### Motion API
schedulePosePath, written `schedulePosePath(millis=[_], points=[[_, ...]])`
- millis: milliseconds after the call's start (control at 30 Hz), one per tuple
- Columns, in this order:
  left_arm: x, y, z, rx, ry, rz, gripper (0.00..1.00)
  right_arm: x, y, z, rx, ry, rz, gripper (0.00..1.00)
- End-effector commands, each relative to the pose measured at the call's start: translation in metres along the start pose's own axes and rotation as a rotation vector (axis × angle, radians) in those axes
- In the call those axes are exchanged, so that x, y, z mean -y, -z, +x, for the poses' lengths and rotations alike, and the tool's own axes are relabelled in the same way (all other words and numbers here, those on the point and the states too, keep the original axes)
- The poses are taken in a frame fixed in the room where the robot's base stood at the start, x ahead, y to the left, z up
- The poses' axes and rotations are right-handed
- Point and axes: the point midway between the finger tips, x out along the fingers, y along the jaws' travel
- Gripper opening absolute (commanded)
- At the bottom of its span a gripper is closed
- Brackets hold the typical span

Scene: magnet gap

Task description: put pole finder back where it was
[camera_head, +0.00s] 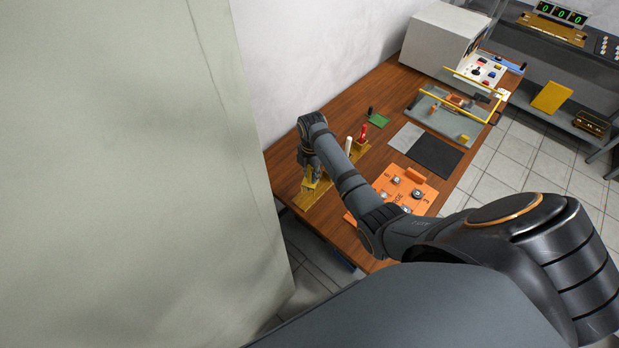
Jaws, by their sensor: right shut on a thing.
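My right gripper (311,182) is at the left end of a long yellow-brown rack (320,189) on the wooden table. It is shut on the pole finder, which is small here and mostly hidden by the fingers. I cannot tell whether the pole finder touches the rack. A white upright tool (348,145) and a red upright tool (363,133) stand toward the rack's far end, to the right of the gripper. My left gripper is not in view.
An orange board (405,190) with several round metal parts lies right of my forearm. A pale wall panel (140,170) fills the left.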

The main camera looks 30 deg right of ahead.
Motion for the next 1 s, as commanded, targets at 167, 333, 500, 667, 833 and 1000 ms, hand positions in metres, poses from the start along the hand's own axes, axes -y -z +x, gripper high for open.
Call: schedulePosePath(millis=[167, 333, 500, 667, 833, 1000], points=[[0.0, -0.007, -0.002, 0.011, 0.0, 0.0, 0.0, -0.002, 0.005, 0.005, -0.001, -0.001, 0.0, 0.0], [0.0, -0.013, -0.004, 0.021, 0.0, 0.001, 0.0, -0.002, 0.007, 0.032, 0.0, 0.002, 0.0, 0.0], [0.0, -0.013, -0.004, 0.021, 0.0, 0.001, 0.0, -0.003, 0.006, 0.039, 0.001, -0.002, 0.0, 0.0], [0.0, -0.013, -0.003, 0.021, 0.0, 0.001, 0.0, -0.003, 0.006, 0.039, 0.001, -0.002, 0.0, 0.0], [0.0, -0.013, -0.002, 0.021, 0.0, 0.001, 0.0, -0.003, 0.006, 0.041, 0.001, -0.002, 0.0, 0.3], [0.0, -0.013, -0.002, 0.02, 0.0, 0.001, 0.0, -0.003, 0.006, 0.041, 0.001, -0.001, 0.0, 0.42]])
